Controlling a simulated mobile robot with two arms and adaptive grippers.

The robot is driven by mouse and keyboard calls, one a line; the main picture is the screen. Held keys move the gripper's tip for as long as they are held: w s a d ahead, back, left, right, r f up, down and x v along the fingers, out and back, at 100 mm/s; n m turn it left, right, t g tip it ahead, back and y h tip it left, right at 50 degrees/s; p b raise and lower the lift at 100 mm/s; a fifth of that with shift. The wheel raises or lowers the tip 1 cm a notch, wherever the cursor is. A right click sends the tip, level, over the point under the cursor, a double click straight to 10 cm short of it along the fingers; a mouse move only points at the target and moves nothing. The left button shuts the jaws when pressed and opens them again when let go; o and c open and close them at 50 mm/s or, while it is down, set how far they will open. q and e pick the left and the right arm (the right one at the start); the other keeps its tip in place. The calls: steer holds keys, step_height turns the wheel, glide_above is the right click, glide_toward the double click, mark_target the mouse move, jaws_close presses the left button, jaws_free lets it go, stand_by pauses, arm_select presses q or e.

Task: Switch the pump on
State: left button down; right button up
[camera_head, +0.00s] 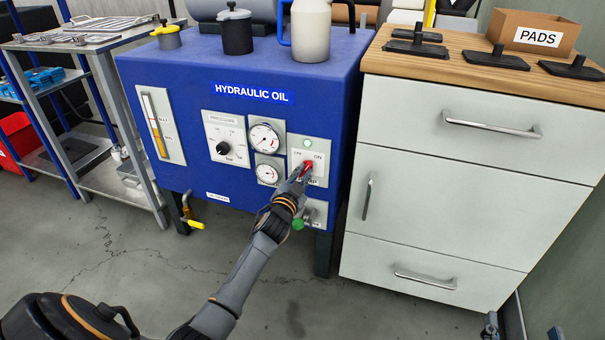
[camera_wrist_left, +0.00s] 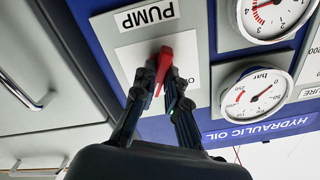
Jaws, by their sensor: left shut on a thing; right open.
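The pump switch has a red handle (camera_head: 307,167) on a pale plate at the right of the blue hydraulic oil tank's front (camera_head: 200,180). In the left wrist view, the red handle (camera_wrist_left: 176,55) shows below the PUMP label. My left gripper (camera_head: 303,174) is at the switch. In the left wrist view, its fingers (camera_wrist_left: 165,88) are shut on the handle from both sides and partly hide it. A green lamp (camera_head: 308,143) sits above the switch. I cannot tell which marking the handle points to. My right gripper (camera_head: 523,331) is open at the bottom right edge, mostly out of view.
Two gauges (camera_head: 265,137) and a pressure knob (camera_head: 223,148) are left of the switch. A white drawer cabinet (camera_head: 440,190) stands close on the right, a metal cart (camera_head: 100,60) on the left. The floor in front is clear.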

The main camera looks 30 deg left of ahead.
stand_by(0.3)
arm_select(q)
steer(key=c, duration=1.4)
jaws_free()
steer(key=shift+s, duration=0.1)
steer(key=v, duration=1.2)
